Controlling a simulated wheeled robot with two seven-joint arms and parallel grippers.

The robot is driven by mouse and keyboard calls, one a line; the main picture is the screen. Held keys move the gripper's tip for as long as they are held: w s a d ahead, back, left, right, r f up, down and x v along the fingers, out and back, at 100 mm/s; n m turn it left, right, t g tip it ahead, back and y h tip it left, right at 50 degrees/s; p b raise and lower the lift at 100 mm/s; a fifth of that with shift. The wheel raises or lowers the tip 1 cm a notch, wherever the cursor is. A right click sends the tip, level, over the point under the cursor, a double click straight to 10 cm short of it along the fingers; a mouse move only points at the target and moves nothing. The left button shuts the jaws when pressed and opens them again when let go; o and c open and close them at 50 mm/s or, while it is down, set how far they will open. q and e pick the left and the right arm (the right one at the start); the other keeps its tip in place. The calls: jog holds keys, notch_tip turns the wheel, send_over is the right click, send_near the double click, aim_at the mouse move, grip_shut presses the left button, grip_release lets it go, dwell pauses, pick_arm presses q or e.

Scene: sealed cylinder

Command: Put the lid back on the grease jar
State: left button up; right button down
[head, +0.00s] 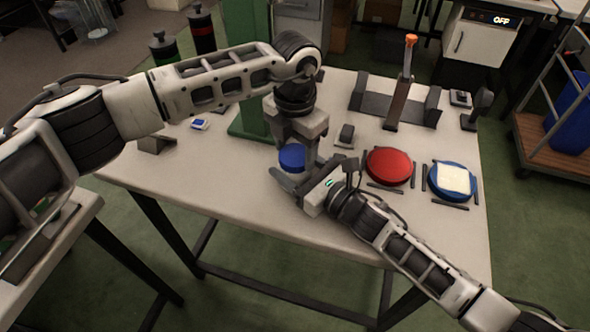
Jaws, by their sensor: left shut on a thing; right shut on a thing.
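A blue round piece (292,157), which looks like the grease jar or its lid, is between my two grippers near the table's front middle. I cannot tell jar and lid apart there. My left gripper (297,146) points down from above and is shut at the top of the blue piece. My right gripper (291,176) comes in from the front right, low over the table, and is shut around its lower part. The fingers hide much of the piece, so its contact with the table and the lid's fit are unclear.
A red disc (390,167) and a blue disc with a cream top (452,179) lie on the table (240,190) to the right, with black bars around them. A black holder (420,112) with an orange-tipped upright stands behind. A green post (257,40) rises at the back.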

pick_arm(q)
jog(key=m, duration=0.5)
jog(key=o, duration=1.2)
jog(key=shift+c, duration=0.2)
notch_tip(320, 180, up, 12)
pick_arm(e)
jog(key=shift+c, duration=1.2)
grip_release()
